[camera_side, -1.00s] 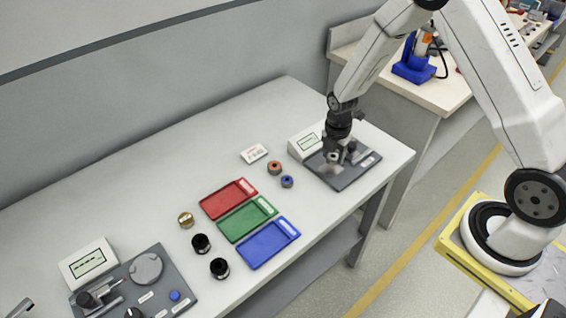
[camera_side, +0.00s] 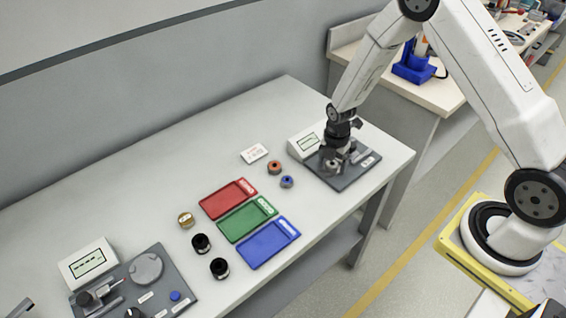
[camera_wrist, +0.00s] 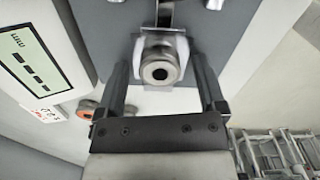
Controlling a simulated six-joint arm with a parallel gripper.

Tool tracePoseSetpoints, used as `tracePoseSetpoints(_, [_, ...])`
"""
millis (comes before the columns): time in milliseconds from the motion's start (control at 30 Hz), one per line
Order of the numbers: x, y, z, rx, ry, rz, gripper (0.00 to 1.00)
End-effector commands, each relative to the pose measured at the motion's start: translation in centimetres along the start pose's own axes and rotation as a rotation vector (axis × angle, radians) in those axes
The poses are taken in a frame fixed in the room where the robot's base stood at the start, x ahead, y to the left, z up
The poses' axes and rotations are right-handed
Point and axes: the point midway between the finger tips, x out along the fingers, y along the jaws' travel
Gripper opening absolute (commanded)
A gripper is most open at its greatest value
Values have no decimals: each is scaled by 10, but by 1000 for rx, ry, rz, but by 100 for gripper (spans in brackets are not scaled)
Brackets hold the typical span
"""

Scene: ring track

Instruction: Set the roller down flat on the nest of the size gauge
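The size gauge (camera_side: 343,180) is a dark grey plate with a white display box at the far right of the bench. In the wrist view the roller (camera_wrist: 161,66) is a grey metal ring with a dark bore, its round end facing the camera. It appears to sit on the pale nest (camera_wrist: 184,50) of the gauge, between my fingers. My gripper (camera_wrist: 163,72) is open, with a gap on each side of the roller. In the side view my gripper (camera_side: 335,163) is low over the gauge and hides most of the roller. Contact under the roller cannot be seen.
The gauge display (camera_wrist: 32,58) shows dashes. An orange-centred ring (camera_side: 274,167), a blue-centred ring (camera_side: 287,181) and a white card (camera_side: 254,153) lie left of the gauge. Red (camera_side: 222,203), green (camera_side: 240,223) and blue (camera_side: 262,248) trays stand further left. A second gauge (camera_side: 125,300) is at lower left.

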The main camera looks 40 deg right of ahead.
Motion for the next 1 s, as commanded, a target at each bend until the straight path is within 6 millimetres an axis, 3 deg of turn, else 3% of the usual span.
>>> tracePoseSetpoints(467, [-9,0,0,0,0,1,89])
tracePoseSetpoints(1000, [-73,1,0,0,-1,3,89])
